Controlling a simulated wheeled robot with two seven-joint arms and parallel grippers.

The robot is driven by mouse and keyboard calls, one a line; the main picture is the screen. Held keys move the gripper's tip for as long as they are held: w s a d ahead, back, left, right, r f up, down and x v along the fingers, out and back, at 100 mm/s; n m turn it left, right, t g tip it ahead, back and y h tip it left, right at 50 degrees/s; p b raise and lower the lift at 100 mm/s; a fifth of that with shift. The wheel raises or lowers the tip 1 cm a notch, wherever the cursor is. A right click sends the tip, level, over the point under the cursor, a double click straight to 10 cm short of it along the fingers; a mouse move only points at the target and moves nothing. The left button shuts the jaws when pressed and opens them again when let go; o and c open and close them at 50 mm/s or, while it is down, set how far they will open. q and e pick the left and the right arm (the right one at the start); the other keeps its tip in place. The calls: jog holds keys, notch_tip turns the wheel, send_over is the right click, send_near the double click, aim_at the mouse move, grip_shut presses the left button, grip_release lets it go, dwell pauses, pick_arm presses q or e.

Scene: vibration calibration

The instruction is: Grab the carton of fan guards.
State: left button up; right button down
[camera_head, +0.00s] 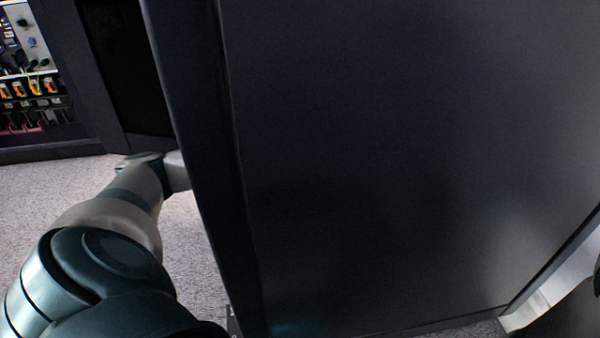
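No carton of fan guards shows in the head view. My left arm comes in from the lower left and reaches forward, and its far end passes behind the edge of a large dark panel. My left gripper is hidden there. My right gripper is not in view.
The large dark flat panel (400,160) fills most of the head view, close in front. At the upper left, an open dark cabinet (90,80) shows wiring and orange parts (35,87). Grey speckled floor (40,190) is clear at the left.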

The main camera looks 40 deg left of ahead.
pick_arm(q)
jog(key=shift+f, duration=0.2)
dwell(0.9)
jog(key=shift+c, duration=1.3)
jog(key=c, duration=1.1)
jog(key=shift+r, duration=0.1)
